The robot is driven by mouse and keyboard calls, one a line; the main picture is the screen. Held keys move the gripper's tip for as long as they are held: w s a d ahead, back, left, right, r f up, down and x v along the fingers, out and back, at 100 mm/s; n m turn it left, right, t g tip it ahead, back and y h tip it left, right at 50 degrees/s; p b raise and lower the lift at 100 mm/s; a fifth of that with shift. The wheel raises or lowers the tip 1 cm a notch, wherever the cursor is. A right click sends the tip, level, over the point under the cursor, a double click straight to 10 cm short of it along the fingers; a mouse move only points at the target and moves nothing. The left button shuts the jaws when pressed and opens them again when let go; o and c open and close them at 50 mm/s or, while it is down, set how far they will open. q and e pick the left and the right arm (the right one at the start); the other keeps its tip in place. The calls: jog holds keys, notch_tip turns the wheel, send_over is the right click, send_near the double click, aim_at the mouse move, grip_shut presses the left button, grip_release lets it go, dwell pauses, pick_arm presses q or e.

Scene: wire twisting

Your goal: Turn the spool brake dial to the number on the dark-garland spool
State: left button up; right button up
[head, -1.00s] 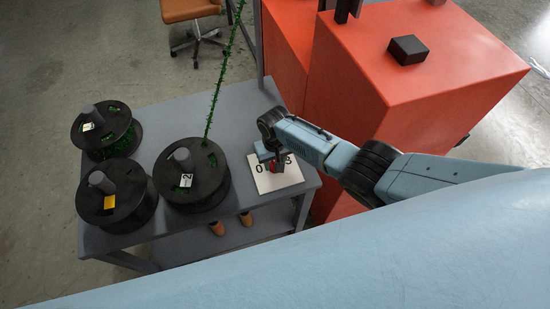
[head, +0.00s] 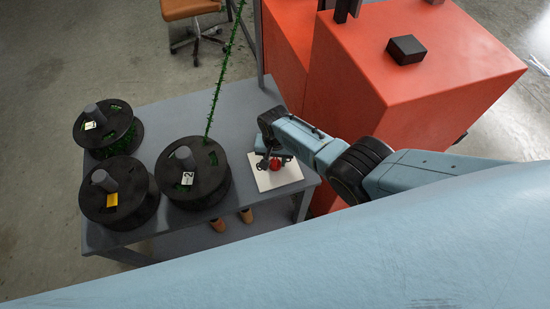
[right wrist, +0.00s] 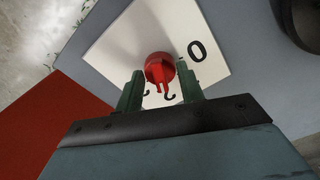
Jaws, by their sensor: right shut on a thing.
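The red dial (head: 275,164) stands on a white plate (head: 265,182) at the right end of the grey table. In the right wrist view the dial (right wrist: 160,68) sits between my right gripper's green fingers (right wrist: 159,84), which are shut on it. A printed 0 shows beside it on the plate (right wrist: 150,25); other marks are partly hidden by the fingers. Three black spools with green garland stand on the table: one tagged 2 (head: 205,190), one with a yellow tag (head: 135,205), and one at the back left (head: 120,133). The latter two tags are too small to read. My left gripper is out of view.
A garland strand (head: 218,90) rises from the spool tagged 2. Large orange-red blocks (head: 400,85) stand right of the table, one with a small black box (head: 407,49) on top. A brown chair (head: 190,9) stands behind. The middle back of the table (head: 165,110) is clear.

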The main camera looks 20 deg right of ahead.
aim_at(275, 161)
jog(key=shift+w+r, duration=0.1)
jog(key=o, duration=1)
notch_tip(275, 161, up, 13)
jog(key=p, duration=0.5)
jog(key=shift+r+p, duration=0.15)
jog(key=shift+p, duration=0.15)
